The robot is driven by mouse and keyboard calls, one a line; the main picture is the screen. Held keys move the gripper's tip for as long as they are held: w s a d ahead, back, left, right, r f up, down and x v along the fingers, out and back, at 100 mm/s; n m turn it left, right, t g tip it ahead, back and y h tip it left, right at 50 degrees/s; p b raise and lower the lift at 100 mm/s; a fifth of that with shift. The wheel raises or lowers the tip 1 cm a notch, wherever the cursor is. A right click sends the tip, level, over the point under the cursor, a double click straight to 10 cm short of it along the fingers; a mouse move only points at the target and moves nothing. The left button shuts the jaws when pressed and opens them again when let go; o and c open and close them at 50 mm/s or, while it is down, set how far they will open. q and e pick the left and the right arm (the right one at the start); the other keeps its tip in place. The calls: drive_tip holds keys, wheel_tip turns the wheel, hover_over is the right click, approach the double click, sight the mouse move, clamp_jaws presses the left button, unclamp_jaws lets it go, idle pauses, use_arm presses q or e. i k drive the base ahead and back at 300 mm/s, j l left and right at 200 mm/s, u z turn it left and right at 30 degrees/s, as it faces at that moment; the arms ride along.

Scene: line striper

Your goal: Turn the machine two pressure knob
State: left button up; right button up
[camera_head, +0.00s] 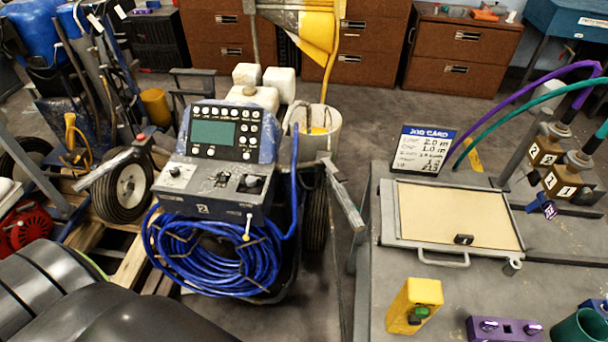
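The machine marked 2 (203,209) stands left of centre, with a grey-green screen (214,133) and rows of round buttons on its upright panel. Below the screen is a sloped grey box. A dark knob (251,181) sits on the right of this box and a smaller dark control (175,171) on its left. Which of them is the pressure knob I cannot read. A pale-tipped lever (247,228) hangs at the box's front. Neither of my grippers is in view, and nothing touches the knobs.
A coiled blue hose (215,262) hangs below the box. A white bucket (318,130) stands behind. At right, a grey table (388,270) bears a framed tan board (452,215), a job card (423,150), a yellow block with a green button (414,305) and numbered valves (545,150). Floor shows between machine and table.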

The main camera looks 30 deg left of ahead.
sight(175, 172)
drive_tip(key=k+u, duration=0.25)
drive_tip(key=k, duration=0.15)
drive_tip(key=u, duration=1.4)
drive_tip(key=z, duration=0.55)
